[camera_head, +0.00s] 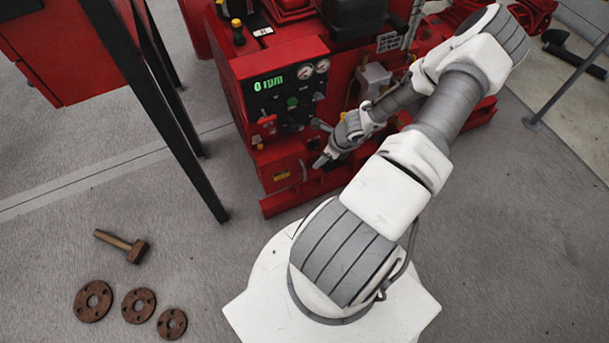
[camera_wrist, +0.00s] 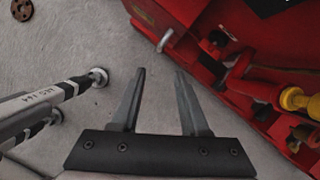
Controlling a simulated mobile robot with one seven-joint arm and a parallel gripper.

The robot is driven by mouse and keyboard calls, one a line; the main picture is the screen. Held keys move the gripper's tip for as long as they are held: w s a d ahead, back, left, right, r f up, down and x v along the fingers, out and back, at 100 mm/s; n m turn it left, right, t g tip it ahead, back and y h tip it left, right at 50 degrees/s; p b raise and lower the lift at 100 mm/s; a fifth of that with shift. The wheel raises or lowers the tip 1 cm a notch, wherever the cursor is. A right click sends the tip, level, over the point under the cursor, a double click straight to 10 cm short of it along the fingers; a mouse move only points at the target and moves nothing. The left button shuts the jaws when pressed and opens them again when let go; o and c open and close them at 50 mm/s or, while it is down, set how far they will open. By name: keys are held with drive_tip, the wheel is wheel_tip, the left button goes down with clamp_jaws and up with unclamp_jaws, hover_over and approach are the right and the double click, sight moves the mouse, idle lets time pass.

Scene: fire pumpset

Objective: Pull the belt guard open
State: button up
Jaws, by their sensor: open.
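The red pumpset (camera_head: 285,70) stands at the centre of the head view, with a panel reading "0 rpm", gauges and small knobs. I cannot tell for certain which part is the belt guard. In the wrist view, the red machine (camera_wrist: 190,15) fills the upper right, and a small silver handle-like bar (camera_wrist: 165,40) sticks out from its lower edge. My gripper (camera_head: 316,143) is in front of the panel's lower right side, partly overlapping the machine. In the wrist view its jaws (camera_wrist: 160,72) are apart, with only grey floor between them. The handle lies just beyond the fingertips.
A dark-legged red stand (camera_head: 165,90) is at the left. The floor at lower right is clear.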

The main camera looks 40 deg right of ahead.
sight(305, 180)
drive_tip(key=b+x, duration=0.5)
drive_tip(key=x, duration=1)
drive_tip(key=shift+w+a+f+b, duration=0.1)
drive_tip(key=shift+f+b, duration=0.15)
drive_tip(key=shift+b, duration=0.05)
clamp_jaws()
idle(0.6)
